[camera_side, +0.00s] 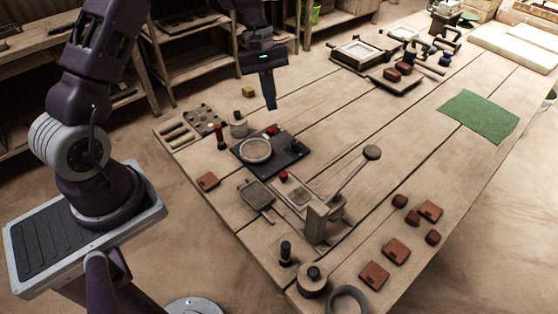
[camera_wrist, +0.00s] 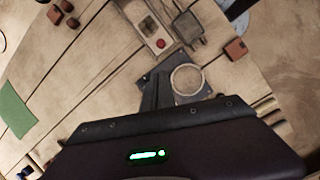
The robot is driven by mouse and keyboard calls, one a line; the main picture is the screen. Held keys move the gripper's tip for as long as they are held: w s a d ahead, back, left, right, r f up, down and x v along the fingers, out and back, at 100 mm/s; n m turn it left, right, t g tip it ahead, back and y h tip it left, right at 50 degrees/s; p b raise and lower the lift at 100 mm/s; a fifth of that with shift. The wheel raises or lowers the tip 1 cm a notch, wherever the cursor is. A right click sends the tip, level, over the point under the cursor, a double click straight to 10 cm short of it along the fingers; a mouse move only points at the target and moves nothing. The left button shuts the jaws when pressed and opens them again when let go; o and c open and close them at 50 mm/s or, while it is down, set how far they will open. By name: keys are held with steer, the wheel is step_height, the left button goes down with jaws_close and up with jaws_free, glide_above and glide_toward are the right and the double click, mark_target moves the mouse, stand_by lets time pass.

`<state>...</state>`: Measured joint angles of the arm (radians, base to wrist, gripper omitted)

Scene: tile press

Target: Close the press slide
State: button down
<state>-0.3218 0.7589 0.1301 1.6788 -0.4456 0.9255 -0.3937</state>
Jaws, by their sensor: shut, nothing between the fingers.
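The press (camera_side: 316,222) stands near the front middle of the table, with a wooden post and a long lever (camera_side: 352,175) rising to a round brown knob. Its low slide bed (camera_side: 299,196) lies to the left of the post, with a red knob (camera_side: 283,176) at the far end. In the wrist view the slide bed (camera_wrist: 149,27) and its red knob (camera_wrist: 161,43) show at the top. I cannot tell how far the slide is out. My gripper (camera_side: 271,106) is shut and empty, pointing down above the table's far-left side, well apart from the press. Its fingers (camera_wrist: 155,92) also show in the wrist view.
A dark board with a round plate (camera_side: 257,150) lies between my gripper and the press. A grey handled tray (camera_side: 256,194) lies beside the slide bed. Several reddish tiles (camera_side: 397,250) lie at the front right. The table around the green mat (camera_side: 478,116) is mostly clear.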

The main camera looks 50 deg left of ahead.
steer(key=f, duration=0.6)
steer(key=f+n, duration=0.1)
steer(key=f, duration=0.4)
steer(key=d+f+n, duration=0.1)
steer(key=f, duration=0.5)
steer(key=shift+s+f+g+h, duration=0.3)
steer(key=shift+g, duration=0.1)
steer(key=d, duration=0.3)
steer(key=shift+s+d, duration=0.2)
steer(key=shift+s, duration=0.2)
steer(key=shift+s+d, duration=0.1)
steer(key=shift+d, duration=0.2)
